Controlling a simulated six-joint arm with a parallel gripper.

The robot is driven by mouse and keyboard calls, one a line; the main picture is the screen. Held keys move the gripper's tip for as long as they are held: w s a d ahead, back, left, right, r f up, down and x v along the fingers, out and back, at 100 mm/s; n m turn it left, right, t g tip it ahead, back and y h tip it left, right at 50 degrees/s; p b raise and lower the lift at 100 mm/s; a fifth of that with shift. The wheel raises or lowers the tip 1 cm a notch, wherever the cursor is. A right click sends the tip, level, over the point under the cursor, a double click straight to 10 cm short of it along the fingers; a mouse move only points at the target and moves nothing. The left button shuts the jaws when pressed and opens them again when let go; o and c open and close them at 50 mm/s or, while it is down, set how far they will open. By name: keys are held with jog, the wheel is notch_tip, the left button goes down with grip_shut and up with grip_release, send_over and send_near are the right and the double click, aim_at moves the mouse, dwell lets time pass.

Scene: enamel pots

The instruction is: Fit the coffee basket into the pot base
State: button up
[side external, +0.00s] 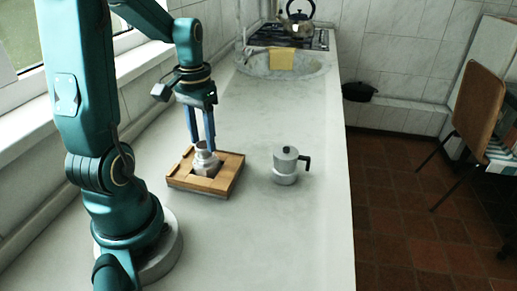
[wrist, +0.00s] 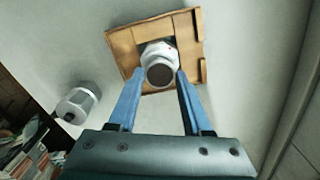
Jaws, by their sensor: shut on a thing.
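The silver pot base (side external: 207,166) stands upright in the square opening of a wooden frame (side external: 228,178); in the wrist view it shows as a pale faceted body (wrist: 157,50). My gripper (side external: 203,146) points down above the base, with its blue fingers on either side of the coffee basket. The basket shows in the wrist view as a round brownish disc (wrist: 160,75) between the fingertips, overlapping the base. My gripper is shut on the basket. The basket's lower part is hidden, so I cannot tell how far it sits in the base.
A silver pot top (side external: 285,166) with a black handle and lid stands on the counter right of the frame. A sink (side external: 300,63) with a yellow cloth (side external: 281,59) and a stove with a kettle (side external: 299,18) lie farther back. The counter's middle is clear.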

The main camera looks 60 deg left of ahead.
jog(key=shift+f, duration=1)
jog(key=o, duration=1.3)
jog(key=shift+c, duration=0.2)
jog(key=shift+r, duration=2.4)
jog(key=s+d+r+m+t, duration=0.1)
jog(key=d+r+m+t, duration=0.1)
jog(key=d, duration=0.6)
jog(key=s+d+r+m+t, duration=0.1)
jog(key=d+r+m+t, duration=0.1)
jog(key=d, duration=0.6)
jog(key=shift+s+d+r+m+t, duration=0.3)
jog(key=shift+s+t, duration=0.1)
jog(key=shift+t, duration=0.4)
